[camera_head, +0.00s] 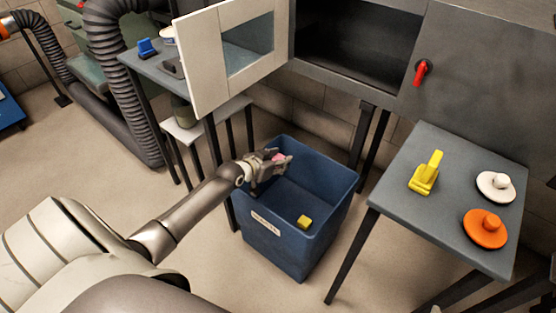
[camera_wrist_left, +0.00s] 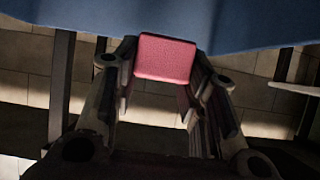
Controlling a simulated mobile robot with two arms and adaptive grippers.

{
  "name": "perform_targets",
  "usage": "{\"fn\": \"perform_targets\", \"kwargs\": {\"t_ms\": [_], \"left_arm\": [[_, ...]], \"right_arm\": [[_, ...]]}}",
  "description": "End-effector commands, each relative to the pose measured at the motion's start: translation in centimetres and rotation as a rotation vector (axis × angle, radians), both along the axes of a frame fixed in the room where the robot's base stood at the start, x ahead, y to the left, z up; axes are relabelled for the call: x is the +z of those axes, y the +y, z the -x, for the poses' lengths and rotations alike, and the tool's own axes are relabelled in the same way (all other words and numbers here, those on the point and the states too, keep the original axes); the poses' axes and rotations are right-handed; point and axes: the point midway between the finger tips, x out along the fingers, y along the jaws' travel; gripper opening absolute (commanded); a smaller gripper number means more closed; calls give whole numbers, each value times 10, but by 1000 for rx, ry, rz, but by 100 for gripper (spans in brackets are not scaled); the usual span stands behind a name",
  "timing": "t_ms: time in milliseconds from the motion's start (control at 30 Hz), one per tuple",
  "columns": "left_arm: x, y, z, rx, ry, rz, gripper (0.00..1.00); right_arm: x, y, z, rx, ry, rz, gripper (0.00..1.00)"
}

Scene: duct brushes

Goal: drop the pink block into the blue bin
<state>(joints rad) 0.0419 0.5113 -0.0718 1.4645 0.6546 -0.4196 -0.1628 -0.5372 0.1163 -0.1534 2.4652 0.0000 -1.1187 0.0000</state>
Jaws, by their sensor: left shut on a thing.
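My left gripper (camera_head: 276,164) is over the open top of the blue bin (camera_head: 291,244), near its left rim. It is shut on the pink block (camera_head: 278,156), of which only a small part shows in the head view. In the left wrist view the pink block (camera_wrist_left: 166,58) sits between the two fingers, with the bin's blue wall (camera_wrist_left: 240,22) behind it. A yellow block (camera_head: 304,222) lies inside the bin. My right gripper is not in view.
A grey table (camera_head: 449,227) at the right holds a yellow brush-like item (camera_head: 426,174), a white knobbed disc (camera_head: 496,186) and an orange one (camera_head: 485,228). An open cabinet door (camera_head: 226,52) stands above and behind the bin. A corrugated duct (camera_head: 118,70) runs at the left.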

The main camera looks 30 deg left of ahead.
Motion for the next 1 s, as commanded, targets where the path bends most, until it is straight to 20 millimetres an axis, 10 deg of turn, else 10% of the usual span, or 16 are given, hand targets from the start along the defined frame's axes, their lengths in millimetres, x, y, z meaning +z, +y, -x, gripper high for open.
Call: {"fn": "perform_targets", "kwargs": {"t_ms": [367,567,1000], "left_arm": [[-1,0,0,0,0,0,30],[-1,0,0,0,0,0,64],[1,1,6,0,1,1,64]], "right_arm": [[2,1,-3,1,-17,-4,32],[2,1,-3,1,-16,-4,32],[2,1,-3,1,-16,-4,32]]}}
